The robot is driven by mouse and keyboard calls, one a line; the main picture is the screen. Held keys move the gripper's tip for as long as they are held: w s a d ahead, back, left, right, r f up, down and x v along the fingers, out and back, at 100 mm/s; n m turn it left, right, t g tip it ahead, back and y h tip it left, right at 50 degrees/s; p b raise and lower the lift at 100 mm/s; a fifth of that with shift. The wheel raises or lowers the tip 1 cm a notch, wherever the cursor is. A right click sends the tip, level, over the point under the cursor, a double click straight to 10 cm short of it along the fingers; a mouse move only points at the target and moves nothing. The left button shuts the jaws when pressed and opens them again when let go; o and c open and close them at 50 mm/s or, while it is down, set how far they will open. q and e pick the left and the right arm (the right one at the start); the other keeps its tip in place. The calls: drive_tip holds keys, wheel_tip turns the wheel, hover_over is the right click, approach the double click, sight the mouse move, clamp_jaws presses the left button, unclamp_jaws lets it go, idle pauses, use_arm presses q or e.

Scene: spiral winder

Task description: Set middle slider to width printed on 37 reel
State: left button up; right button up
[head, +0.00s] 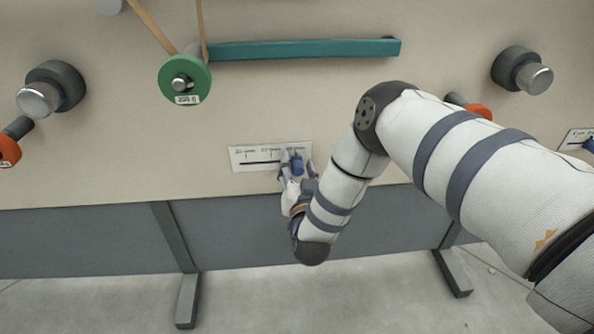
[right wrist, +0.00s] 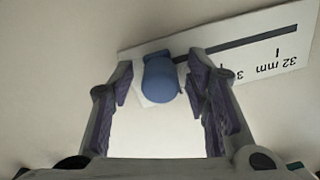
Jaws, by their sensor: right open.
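The middle slider is a white scale plate (head: 238,157) with a dark slot on the beige panel. Its blue knob (head: 297,163) is at the right part of the slot, partly hidden by my fingers. My right gripper (head: 296,171) is open around the knob. In the right wrist view the blue knob (right wrist: 160,82) sits between the spread fingers, nearer the left one, and the plate (right wrist: 290,50) appears upside down with "32 mm" readable. A green reel (head: 185,80) hangs above left of the slider; its small label is too small to read surely. My left gripper is out of view.
A teal bar (head: 305,48) runs above the slider. Dark knobs with silver ends (head: 52,90) (head: 522,70) jut out at both sides, with orange reels (head: 480,111) (head: 8,150) nearby. Another slider plate (head: 573,140) shows at the right edge.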

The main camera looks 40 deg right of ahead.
clamp_jaws()
drive_tip(key=w+a, duration=0.2)
drive_tip(key=a, duration=0.1)
drive_tip(key=w+a, duration=0.1)
drive_tip(key=a, duration=0.1)
drive_tip(key=shift+a, duration=0.15)
unclamp_jaws()
approach(272, 162)
drive_tip(key=v, duration=0.5)
drive_tip(key=shift+s+a, duration=0.1)
drive_tip(key=shift+a, duration=0.1)
